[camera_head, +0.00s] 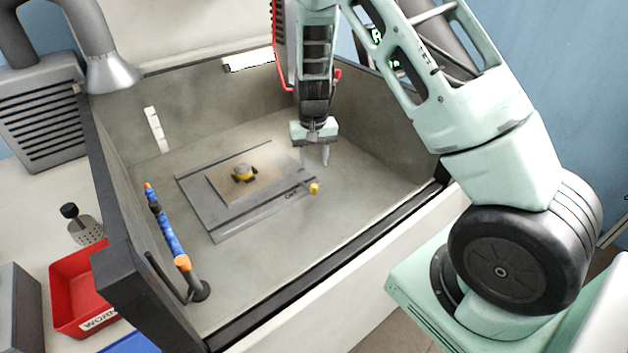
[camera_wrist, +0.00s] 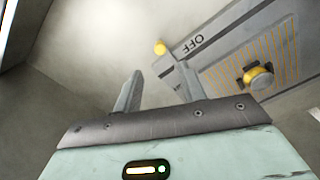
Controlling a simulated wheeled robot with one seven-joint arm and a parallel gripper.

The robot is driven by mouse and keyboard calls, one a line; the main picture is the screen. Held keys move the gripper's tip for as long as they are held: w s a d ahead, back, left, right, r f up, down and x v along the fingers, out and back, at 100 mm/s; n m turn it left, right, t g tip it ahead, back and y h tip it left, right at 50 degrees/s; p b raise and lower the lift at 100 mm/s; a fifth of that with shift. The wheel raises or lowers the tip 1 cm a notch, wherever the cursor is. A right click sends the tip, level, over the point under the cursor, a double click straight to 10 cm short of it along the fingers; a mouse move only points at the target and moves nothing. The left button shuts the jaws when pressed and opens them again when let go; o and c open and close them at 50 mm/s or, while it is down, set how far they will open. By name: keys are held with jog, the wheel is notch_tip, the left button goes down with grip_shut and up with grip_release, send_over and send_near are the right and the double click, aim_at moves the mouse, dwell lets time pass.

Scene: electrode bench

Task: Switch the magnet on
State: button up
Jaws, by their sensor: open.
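The magnet (camera_head: 222,205) is a flat grey plate on the floor of the bench enclosure, with a tan, striped top. It also shows in the wrist view (camera_wrist: 222,50). A lever with a yellow knob (camera_head: 314,188) sticks out at its right edge, beside an "OFF" marking; the knob is at the top middle of the wrist view (camera_wrist: 160,48). A yellow and dark workpiece (camera_head: 244,174) rests on the plate. My gripper (camera_head: 314,162) is open and empty, pointing down above and behind the knob, apart from it.
The grey walls of the enclosure stand around the plate. A blue and orange jointed hose (camera_head: 170,235) rises at the left inside. A red bin (camera_head: 75,285) stands outside to the left. The enclosure floor right of the plate is clear.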

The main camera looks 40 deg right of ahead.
aim_at(314, 185)
notch_tip(314, 185, down, 9)
jog(key=shift+f+p, duration=0.1)
jog(key=shift+p, duration=0.85)
grip_shut()
